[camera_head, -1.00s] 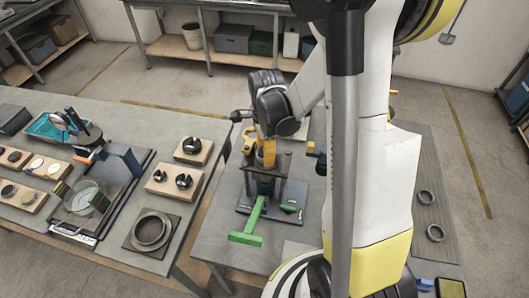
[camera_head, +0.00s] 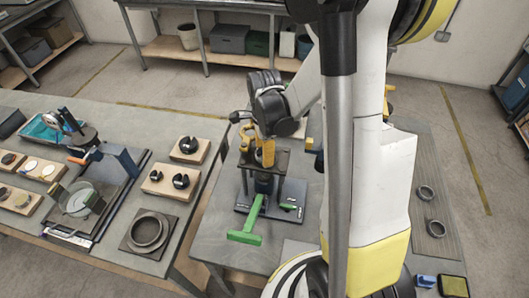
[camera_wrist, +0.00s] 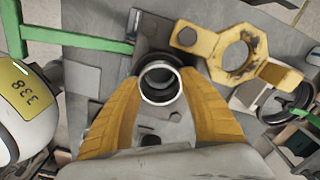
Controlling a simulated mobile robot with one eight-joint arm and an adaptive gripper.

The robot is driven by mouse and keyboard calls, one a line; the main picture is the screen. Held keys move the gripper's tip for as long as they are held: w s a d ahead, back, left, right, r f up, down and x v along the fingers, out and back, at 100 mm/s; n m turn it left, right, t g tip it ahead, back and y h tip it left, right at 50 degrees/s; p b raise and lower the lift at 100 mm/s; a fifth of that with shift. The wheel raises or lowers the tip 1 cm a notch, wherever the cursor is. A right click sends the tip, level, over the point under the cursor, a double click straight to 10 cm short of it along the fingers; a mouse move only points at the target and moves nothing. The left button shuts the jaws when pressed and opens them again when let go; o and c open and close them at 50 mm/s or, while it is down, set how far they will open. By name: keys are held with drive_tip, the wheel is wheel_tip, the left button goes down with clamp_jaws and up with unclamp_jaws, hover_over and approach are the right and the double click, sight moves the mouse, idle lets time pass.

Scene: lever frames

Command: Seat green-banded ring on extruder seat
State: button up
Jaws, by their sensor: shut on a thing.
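My gripper (camera_wrist: 160,76) has yellow fingers on both sides of a grey metal ring (camera_wrist: 160,99) in the wrist view. The fingers are shut on the ring, and I look down through its open middle. No green band shows on it from this angle. A dark part lies below the ring, seemingly the extruder seat, but the ring and fingers hide most of it. I cannot tell whether the ring touches it. In the head view my gripper (camera_head: 263,155) is over a dark stand (camera_head: 285,163) with a green lever (camera_head: 247,236) in front.
A black ring-shaped part (camera_wrist: 286,100) lies farther right. Two loose rings lie on the mat (camera_head: 440,260) at right. The left table (camera_head: 110,255) holds several parts.

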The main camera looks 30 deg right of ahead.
drive_tip(key=shift+f+b, duration=0.5)
drive_tip(key=shift+f, duration=0.05)
drive_tip(key=o, duration=1.2)
drive_tip(key=shift+o, duration=0.2)
wheel_tip(320, 180, up, 12)
